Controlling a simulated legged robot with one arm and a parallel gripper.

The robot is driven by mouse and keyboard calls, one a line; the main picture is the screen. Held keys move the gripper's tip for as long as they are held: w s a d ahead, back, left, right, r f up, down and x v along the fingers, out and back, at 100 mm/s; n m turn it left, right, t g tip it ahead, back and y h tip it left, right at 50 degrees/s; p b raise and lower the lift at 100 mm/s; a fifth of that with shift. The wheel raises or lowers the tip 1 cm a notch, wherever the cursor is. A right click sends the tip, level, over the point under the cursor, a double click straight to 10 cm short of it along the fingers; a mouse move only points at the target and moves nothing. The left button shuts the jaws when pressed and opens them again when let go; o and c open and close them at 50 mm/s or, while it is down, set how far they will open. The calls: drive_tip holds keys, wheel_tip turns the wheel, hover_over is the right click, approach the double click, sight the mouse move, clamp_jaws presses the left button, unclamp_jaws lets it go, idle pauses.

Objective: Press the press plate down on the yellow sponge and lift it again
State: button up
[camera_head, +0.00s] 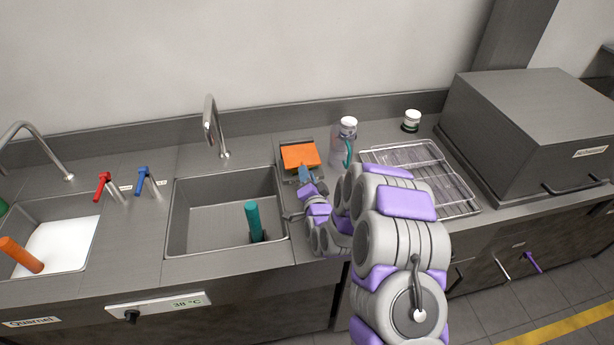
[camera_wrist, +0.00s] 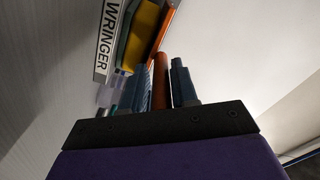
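The orange press plate (camera_head: 300,155) lies over the wringer behind the right side of the middle sink. In the wrist view its edge (camera_wrist: 164,28) shows beside the yellow sponge (camera_wrist: 138,42). Whether plate and sponge touch I cannot tell. The sponge is hidden in the head view. My gripper (camera_head: 304,174) is at the plate's near side. In the wrist view its two blue fingers (camera_wrist: 161,85) stand close on either side of an orange-red handle (camera_wrist: 160,77) and appear shut on it. The wringer (camera_wrist: 108,38) shows its label.
A bottle (camera_head: 343,143) stands close to the right of the plate. Beyond it are a wire rack (camera_head: 453,183), a small jar (camera_head: 411,120) and a large grey box (camera_head: 530,120). The middle sink (camera_head: 200,215) holds a teal cylinder (camera_head: 253,220); a tap (camera_head: 213,125) rises behind it.

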clamp_jaws()
idle(0.4)
